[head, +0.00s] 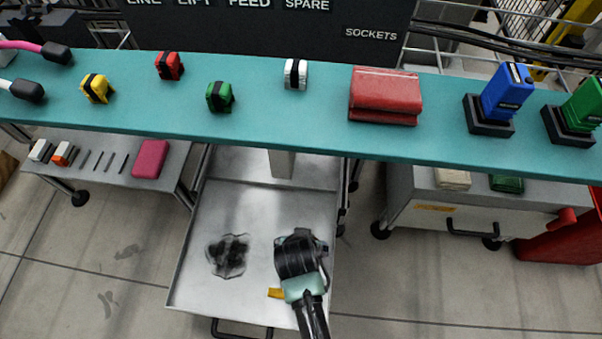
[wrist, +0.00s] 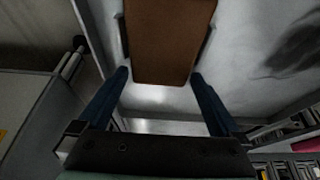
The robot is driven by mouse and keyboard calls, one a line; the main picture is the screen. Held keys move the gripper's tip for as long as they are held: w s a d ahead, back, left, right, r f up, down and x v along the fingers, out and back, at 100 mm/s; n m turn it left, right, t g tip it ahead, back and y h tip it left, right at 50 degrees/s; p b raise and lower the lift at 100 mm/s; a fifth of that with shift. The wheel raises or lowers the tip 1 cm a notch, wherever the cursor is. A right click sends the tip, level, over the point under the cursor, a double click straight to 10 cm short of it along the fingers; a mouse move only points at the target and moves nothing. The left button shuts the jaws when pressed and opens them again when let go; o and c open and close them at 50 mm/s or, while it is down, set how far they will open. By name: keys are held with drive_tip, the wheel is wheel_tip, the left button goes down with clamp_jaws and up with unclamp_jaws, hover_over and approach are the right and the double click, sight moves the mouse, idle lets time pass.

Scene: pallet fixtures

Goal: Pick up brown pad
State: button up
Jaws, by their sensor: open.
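The brown pad (wrist: 170,40) shows in the wrist view at the top centre, a flat brown rectangle lying on the pale metal tray (head: 215,205). My gripper (wrist: 160,76) is open, its two blue fingers apart, with the near end of the pad between and just beyond the fingertips in the picture. I cannot tell the height gap, and no contact shows. In the head view my gripper (head: 300,242) is over the right part of the tray, and the arm hides the pad there.
A dark smudge (head: 228,256) marks the tray left of my gripper. A teal shelf (head: 320,117) above the tray's far end carries several coloured blocks and a red pad (head: 385,94). A grey cart (head: 420,205) stands right; a low table with a pink pad (head: 151,158) stands left.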

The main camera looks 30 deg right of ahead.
drive_tip(key=c, duration=1.1)
